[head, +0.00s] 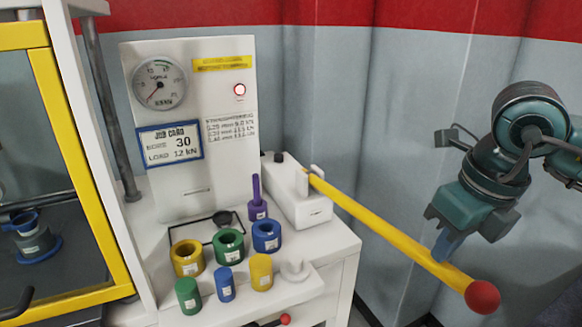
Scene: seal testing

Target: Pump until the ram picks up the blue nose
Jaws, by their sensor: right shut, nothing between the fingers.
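The yellow pump lever (390,230) with a red ball end (482,297) slopes down to the right from the white pump block (300,195). My right gripper (445,250) is shut and empty, its fingertips against or just above the lever near the ball; I cannot tell if they touch. Behind the yellow-framed guard, a blue-and-grey piece (35,238) stands on a blue base at the far left. The ram is out of view. A loose blue cylinder (225,285) and a blue ring (266,236) stand on the bench. My left gripper is not in view.
Yellow, green and purple pieces stand on the white bench. Another red knob (285,319) shows below. The wall is behind the lever.

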